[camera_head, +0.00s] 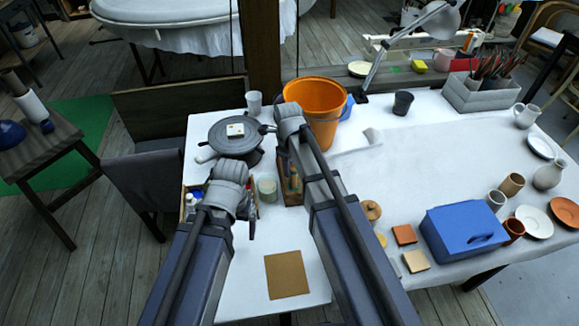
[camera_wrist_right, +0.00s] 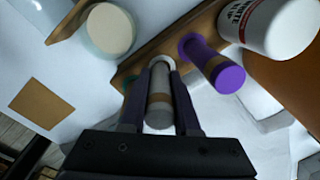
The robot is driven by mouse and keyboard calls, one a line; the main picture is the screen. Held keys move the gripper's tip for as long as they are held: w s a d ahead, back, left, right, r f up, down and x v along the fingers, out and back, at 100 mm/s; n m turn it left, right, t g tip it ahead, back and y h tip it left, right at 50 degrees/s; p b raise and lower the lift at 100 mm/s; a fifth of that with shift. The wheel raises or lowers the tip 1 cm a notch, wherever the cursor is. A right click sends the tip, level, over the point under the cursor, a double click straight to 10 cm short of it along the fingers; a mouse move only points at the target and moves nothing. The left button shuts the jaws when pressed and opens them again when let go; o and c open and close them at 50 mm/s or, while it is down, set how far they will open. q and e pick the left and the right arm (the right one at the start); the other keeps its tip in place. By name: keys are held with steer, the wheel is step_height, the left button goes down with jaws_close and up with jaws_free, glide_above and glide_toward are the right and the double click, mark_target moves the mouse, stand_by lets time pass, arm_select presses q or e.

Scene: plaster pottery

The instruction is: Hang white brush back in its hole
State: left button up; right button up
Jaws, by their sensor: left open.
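In the right wrist view a pale grey-white brush handle (camera_wrist_right: 159,108) with a brown band points into a white-ringed hole in a wooden rack (camera_wrist_right: 135,65). My right gripper (camera_wrist_right: 162,75) has one finger on each side of this handle and looks shut on it. The bristles are hidden, and how deep the brush sits in the hole cannot be told. A purple handle (camera_wrist_right: 212,66) stands in the purple-ringed hole beside it. In the head view my left gripper (camera_head: 248,212) is open and empty, above the left part of the white table. My right arm largely covers the rack there.
A white bottle (camera_wrist_right: 280,22) and a round pale-lidded jar (camera_wrist_right: 109,30) stand close to the rack. An orange bucket (camera_head: 318,100) and a dark pottery wheel (camera_head: 234,140) are behind. A brown square (camera_head: 287,275) lies at the front. A blue box (camera_head: 463,233) is at right.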

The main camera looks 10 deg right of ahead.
steer(key=o, duration=0.5)
steer(key=r+p, duration=0.7)
steer(key=p, duration=0.1)
steer(key=shift+s+a+r, duration=0.15)
steer(key=shift+s+r, duration=0.15)
steer(key=shift+r, duration=0.1)
